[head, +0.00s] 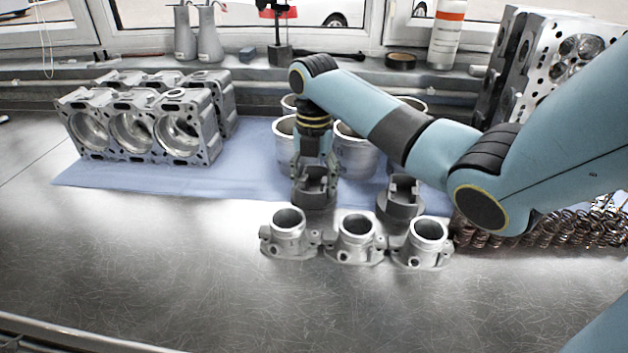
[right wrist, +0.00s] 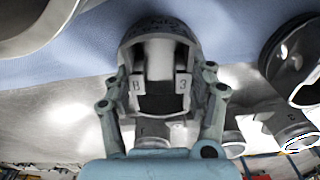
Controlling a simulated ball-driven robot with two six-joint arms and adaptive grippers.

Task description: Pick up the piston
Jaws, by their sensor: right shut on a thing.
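A grey metal piston (head: 315,195) stands behind the row of flanged housings in the head view. My right gripper (head: 314,168) comes down on it from above and is shut on it. In the right wrist view the piston (right wrist: 160,45) fills the space between the two fingers of the gripper (right wrist: 162,88), with its open, cut-out side facing the camera. I cannot tell whether its base touches the surface. A second, similar piston (head: 400,204) stands apart to the right. My left gripper is not in view.
Cylinder liners (head: 355,150) stand close behind the gripper on a blue cloth (head: 240,180). Flanged housings (head: 357,240) stand just in front. An engine block (head: 145,125) is at left, springs (head: 560,232) at right. The front metal bench (head: 190,270) is clear.

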